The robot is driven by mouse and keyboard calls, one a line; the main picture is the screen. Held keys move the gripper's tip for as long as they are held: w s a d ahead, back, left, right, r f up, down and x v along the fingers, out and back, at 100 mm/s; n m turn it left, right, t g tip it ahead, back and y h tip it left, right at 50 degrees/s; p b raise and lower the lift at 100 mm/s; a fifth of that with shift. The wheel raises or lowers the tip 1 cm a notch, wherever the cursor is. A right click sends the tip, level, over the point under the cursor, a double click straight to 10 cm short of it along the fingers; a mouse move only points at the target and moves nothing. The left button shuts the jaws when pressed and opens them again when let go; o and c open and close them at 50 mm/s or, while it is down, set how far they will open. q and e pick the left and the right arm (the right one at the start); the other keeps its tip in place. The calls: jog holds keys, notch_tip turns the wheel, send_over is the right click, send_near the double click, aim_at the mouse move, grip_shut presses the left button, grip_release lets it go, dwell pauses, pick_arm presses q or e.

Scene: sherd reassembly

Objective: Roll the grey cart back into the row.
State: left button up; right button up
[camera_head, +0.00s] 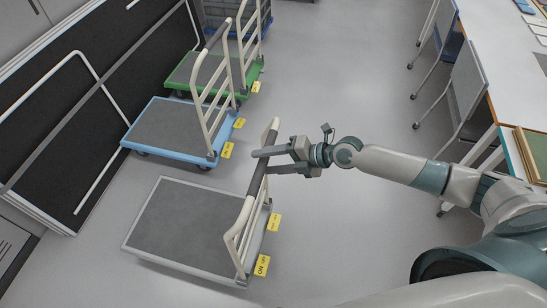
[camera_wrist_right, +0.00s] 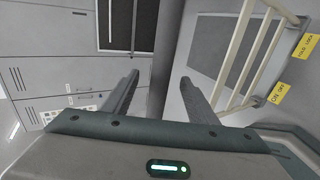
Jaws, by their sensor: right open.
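The grey cart (camera_head: 185,228) stands nearest me in the head view, with a grey deck and a cream push handle on its right side. Its deck and rails also show at the right of the right wrist view (camera_wrist_right: 222,50). My right gripper (camera_head: 258,162) is open, its two fingers on either side of the handle's dark top bar (camera_head: 259,178). In the right wrist view the bar (camera_wrist_right: 165,60) runs between the open fingers (camera_wrist_right: 160,85). I cannot tell whether the fingers touch it. My left gripper is not in view.
A blue cart (camera_head: 165,128) and a green cart (camera_head: 205,70) stand in line beyond the grey one. Black panels (camera_head: 75,120) lean along the left. A white table (camera_head: 510,75) and a folding chair (camera_head: 467,85) stand at the right. The floor between is clear.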

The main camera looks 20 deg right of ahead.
grip_shut()
jog(key=shift+w+a, duration=0.1)
jog(key=shift+a, duration=0.05)
jog(key=w+a+b, duration=0.3)
jog(key=w+a, duration=0.3)
jog(key=a, duration=0.3)
jog(key=w+a+b, duration=0.4)
jog(key=w+a, duration=0.2)
jog(key=a, duration=0.3)
dwell(1.6)
jog(key=shift+d, duration=0.15)
grip_release()
